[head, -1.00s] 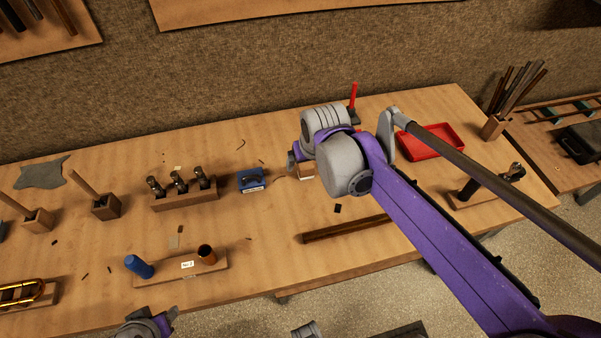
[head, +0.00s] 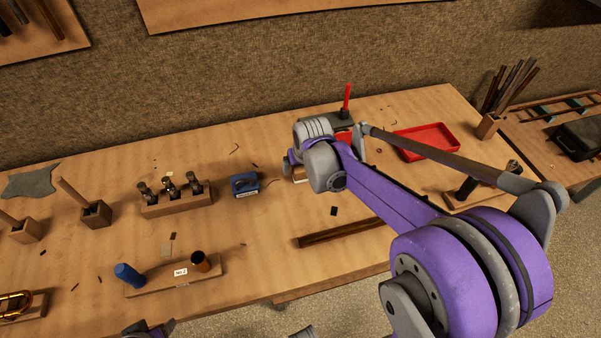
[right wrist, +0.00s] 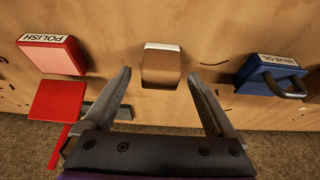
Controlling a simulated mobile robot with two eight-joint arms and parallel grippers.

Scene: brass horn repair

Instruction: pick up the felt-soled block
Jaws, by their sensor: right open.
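The felt-soled block (right wrist: 161,68) is a small brown block with a pale strip along one edge. In the right wrist view it lies between and just beyond the fingertips of my right gripper (right wrist: 159,78), which is open and empty. In the head view the block (head: 299,175) shows only partly, beside my right gripper (head: 288,164), whose wrist hides much of it. My left gripper (head: 150,329) is cut off at the bottom edge of the head view, away from the block; its jaws do not show clearly.
A blue valve oil box (right wrist: 270,74) with a handle and a red polish box (right wrist: 52,54) flank the block. A red upright rod (head: 347,98) stands behind my right wrist. A red tray (head: 427,141) lies to the right, a dark wooden bar (head: 338,233) in front.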

